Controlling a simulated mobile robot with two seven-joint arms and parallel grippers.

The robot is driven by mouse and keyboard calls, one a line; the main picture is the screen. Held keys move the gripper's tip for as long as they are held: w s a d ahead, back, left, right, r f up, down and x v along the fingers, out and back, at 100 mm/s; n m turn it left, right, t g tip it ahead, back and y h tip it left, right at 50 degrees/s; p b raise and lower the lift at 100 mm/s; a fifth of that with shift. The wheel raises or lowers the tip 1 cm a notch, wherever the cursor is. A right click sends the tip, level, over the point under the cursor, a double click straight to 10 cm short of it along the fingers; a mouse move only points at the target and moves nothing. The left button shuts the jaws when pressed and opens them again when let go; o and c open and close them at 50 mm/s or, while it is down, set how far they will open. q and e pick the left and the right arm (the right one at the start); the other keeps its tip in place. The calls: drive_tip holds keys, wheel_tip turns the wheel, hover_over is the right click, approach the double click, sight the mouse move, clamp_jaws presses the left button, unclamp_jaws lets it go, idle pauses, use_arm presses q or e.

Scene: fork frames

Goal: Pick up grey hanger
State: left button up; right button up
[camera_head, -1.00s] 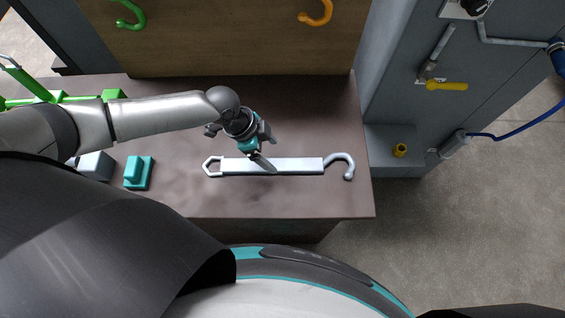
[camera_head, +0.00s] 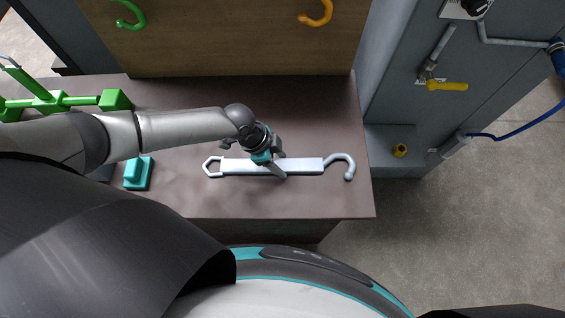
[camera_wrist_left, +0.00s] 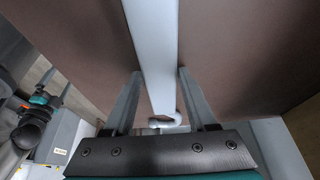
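The grey hanger (camera_head: 305,166) lies flat on the brown table, a straight light-grey bar with a hook at its right end and an angular loop at its left end. My left gripper (camera_head: 277,168) is over the middle of the bar. In the left wrist view the hanger's bar (camera_wrist_left: 155,50) runs between the two fingers of my left gripper (camera_wrist_left: 157,85). The fingers are open, one on each side of the bar, with gaps visible between them and it.
The brown table (camera_head: 220,200) is clear around the hanger. A teal block (camera_head: 138,172) and a green object (camera_head: 60,102) are at the left. A wooden board with a green hook (camera_head: 130,16) and orange hook (camera_head: 317,14) stands behind. A grey cabinet (camera_head: 400,80) stands at right.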

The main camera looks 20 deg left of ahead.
use_arm(q)
clamp_jaws()
idle(0.3)
drive_tip(key=shift+w, duration=0.1)
